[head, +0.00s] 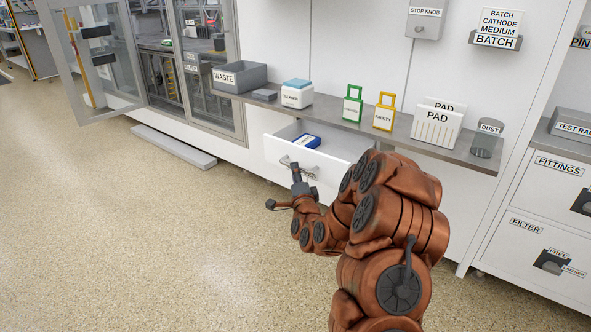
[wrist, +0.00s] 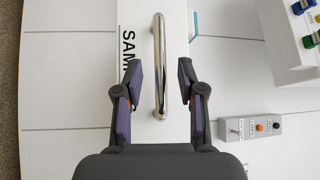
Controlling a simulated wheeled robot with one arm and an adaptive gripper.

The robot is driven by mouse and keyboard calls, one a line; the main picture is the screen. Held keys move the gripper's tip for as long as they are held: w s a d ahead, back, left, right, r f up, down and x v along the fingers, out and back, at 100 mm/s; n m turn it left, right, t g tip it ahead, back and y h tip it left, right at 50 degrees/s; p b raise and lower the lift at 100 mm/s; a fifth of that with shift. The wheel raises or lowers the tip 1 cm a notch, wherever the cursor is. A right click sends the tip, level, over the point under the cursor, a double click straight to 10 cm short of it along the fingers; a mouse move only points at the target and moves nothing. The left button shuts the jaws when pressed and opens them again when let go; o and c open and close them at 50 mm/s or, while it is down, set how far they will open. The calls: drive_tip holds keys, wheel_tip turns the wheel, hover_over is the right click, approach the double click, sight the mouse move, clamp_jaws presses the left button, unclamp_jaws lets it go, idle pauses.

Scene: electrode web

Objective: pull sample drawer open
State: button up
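The sample drawer (head: 318,167) stands pulled out of the white cabinet under the shelf in the head view, its inside showing. A blue item (head: 306,142) lies in it. In the wrist view the drawer front bears a partly hidden label starting "SAM" (wrist: 128,45) and a shiny bar handle (wrist: 159,50). My gripper (wrist: 159,85) is open, its two fingers on either side of the handle with gaps showing between. In the head view my gripper (head: 297,174) is at the drawer front, and my arm hides the right part of the drawer.
The shelf (head: 340,124) above carries a waste bin (head: 239,76), a white box (head: 297,94), green (head: 352,105) and yellow (head: 383,112) tags, and a pad holder (head: 436,127). A glass door (head: 97,60) stands open at left. The floor (head: 120,230) at left is clear.

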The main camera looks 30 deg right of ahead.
drive_tip(key=shift+v, duration=2)
